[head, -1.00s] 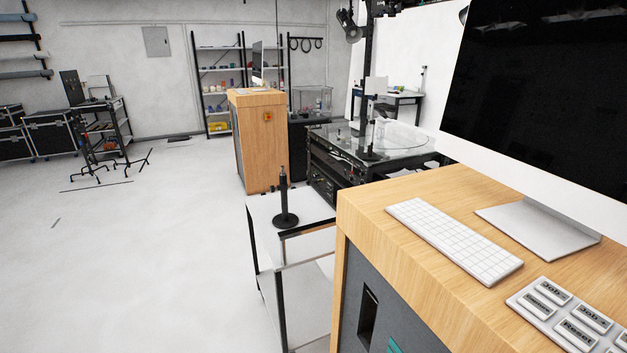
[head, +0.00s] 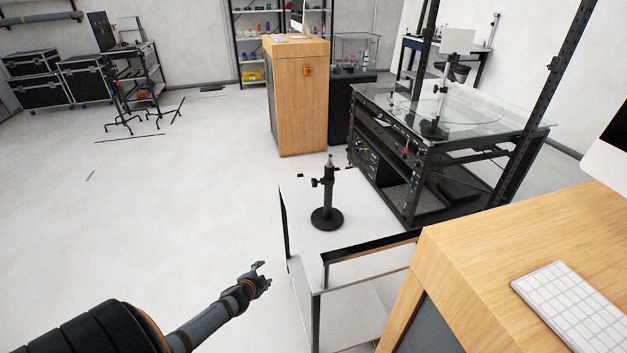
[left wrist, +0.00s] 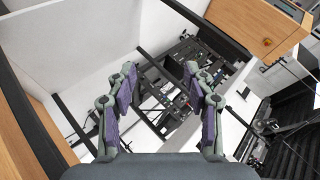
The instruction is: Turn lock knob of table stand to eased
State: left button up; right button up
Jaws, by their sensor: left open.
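The black table stand (head: 327,205) has a round base and an upright post. It stands on the white top of a small cart in the middle of the head view. Its small lock knob (head: 315,182) sticks out on the left near the top of the post; its exact setting is too small to tell. My left gripper (head: 262,276) is to the left of the cart and in front of the stand, apart from both. In the left wrist view the left gripper (left wrist: 161,74) is open, with nothing between its purple pads. My right gripper is out of view.
A wooden desk (head: 480,228) with a keyboard (head: 565,298) is close at the right. The glass-topped turntable rig (head: 440,125) stands behind the stand. A wooden cabinet (head: 298,98) is farther back.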

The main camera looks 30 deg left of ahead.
pick_arm(q)
jog(key=w+d+r+m+t, duration=0.1)
jog(key=w+r+m, duration=0.15)
jog(key=r, duration=0.35)
jog(key=w+r+m+t, duration=0.1)
jog(key=w+r+t, duration=0.1)
jog(key=w+r, duration=0.3)
jog(key=w+d+r+m+t, duration=0.1)
jog(key=w+r, duration=0.1)
jog(key=r, duration=0.6)
jog(key=m+t+h, duration=0.3)
jog(key=m, duration=0.1)
send_near(314, 183)
jog(key=shift+n, duration=0.25)
jog(key=w, duration=0.3)
jog(key=w+f+b, duration=0.1)
jog(key=w, duration=0.3)
jog(key=w+a+f+b, duration=0.1)
jog(key=w, duration=0.3)
jog(key=shift+a, duration=0.15)
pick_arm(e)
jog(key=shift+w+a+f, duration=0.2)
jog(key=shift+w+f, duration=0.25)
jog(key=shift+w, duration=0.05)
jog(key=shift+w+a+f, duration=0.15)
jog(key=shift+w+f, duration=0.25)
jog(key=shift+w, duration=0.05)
